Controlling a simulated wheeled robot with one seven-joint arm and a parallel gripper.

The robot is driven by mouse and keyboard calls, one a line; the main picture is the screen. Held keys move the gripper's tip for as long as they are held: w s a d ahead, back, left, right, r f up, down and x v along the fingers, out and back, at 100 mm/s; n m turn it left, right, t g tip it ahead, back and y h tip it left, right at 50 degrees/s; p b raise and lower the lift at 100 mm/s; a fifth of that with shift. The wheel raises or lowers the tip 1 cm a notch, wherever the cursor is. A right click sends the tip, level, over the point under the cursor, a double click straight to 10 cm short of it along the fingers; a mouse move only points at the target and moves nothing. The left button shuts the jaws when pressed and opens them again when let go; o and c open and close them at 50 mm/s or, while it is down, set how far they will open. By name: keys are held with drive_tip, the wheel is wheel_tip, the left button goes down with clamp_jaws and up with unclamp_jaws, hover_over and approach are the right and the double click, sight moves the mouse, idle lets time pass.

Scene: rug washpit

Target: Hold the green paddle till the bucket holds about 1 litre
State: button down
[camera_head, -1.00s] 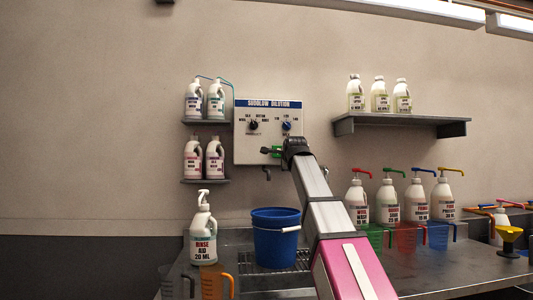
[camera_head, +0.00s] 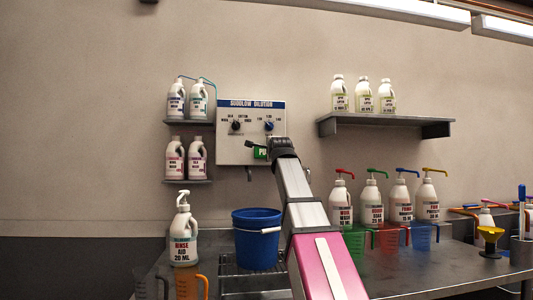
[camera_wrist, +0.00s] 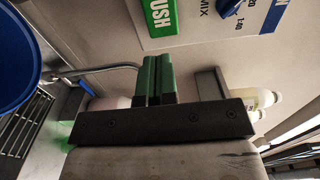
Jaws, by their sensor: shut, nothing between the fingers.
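The green paddle (camera_head: 260,154), lettered PUSH, is on the lower part of the white dilution panel; my gripper partly covers it in the head view. In the wrist view the paddle (camera_wrist: 162,15) lies beyond the fingertips, with a visible gap in the picture. My gripper (camera_wrist: 158,60) is shut and empty, its two green-faced fingers together. The blue bucket (camera_head: 256,241) stands upright on the grating below the panel. Its rim and inside wall (camera_wrist: 12,55) show at the left of the wrist view. The water level is hidden.
A grey spout pipe (camera_wrist: 105,69) runs between panel and bucket in the wrist view. The panel (camera_head: 235,148) carries two dials. A rinse aid bottle (camera_head: 183,238) stands left of the bucket. Several pump bottles and coloured jugs stand to the right. Shelves flank the panel.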

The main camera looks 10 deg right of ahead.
drive_tip(key=w, duration=1.4)
